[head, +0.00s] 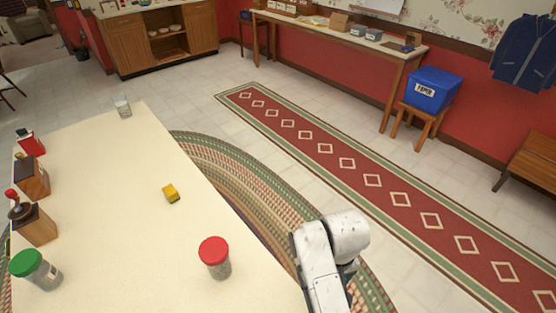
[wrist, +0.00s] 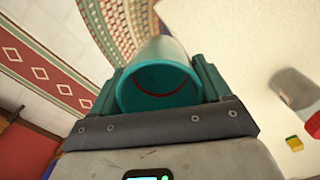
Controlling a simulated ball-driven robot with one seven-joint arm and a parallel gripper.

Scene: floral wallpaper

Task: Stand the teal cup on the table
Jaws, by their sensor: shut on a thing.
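The teal cup (wrist: 160,52) is between the two fingers of my gripper (wrist: 163,78) in the wrist view. My gripper is shut on it, and its open mouth faces the wrist camera. Behind the cup I see the rug and the table edge; I cannot tell how high it is held. In the head view my arm is at the lower right, beside the table, and hides most of the gripper and cup. The cream table (head: 120,240) fills the lower left and also shows at the right of the wrist view (wrist: 240,40).
The table's middle has bare room. A blue bin (head: 432,90) stands across the floor.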

